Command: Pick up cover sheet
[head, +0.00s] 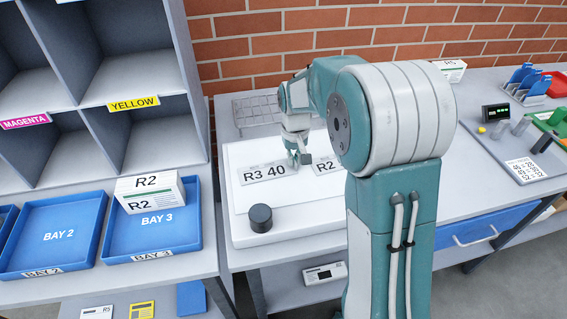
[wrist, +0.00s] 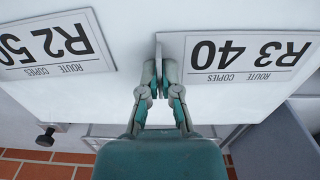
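The cover sheet marked "R3 40" (head: 262,174) is a white card with black print, on the white board on the table. In the wrist view the same sheet (wrist: 250,55) is upside down at the right. A second sheet marked "R2 50" (wrist: 50,45) is at the left there; in the head view this sheet (head: 325,165) is partly hidden behind my arm. My gripper (wrist: 160,72) is at the near edge of the "R3 40" sheet, its fingers close together with the sheet's edge between them. In the head view my gripper (head: 301,160) is at that sheet's right end.
A black knob (head: 261,218) stands on the white board (head: 290,235) in front of the sheets. Blue bay trays (head: 153,243) are at the left, one with an R2 bundle (head: 150,194). A brick wall stands behind. A weight tray (head: 520,150) is at the right.

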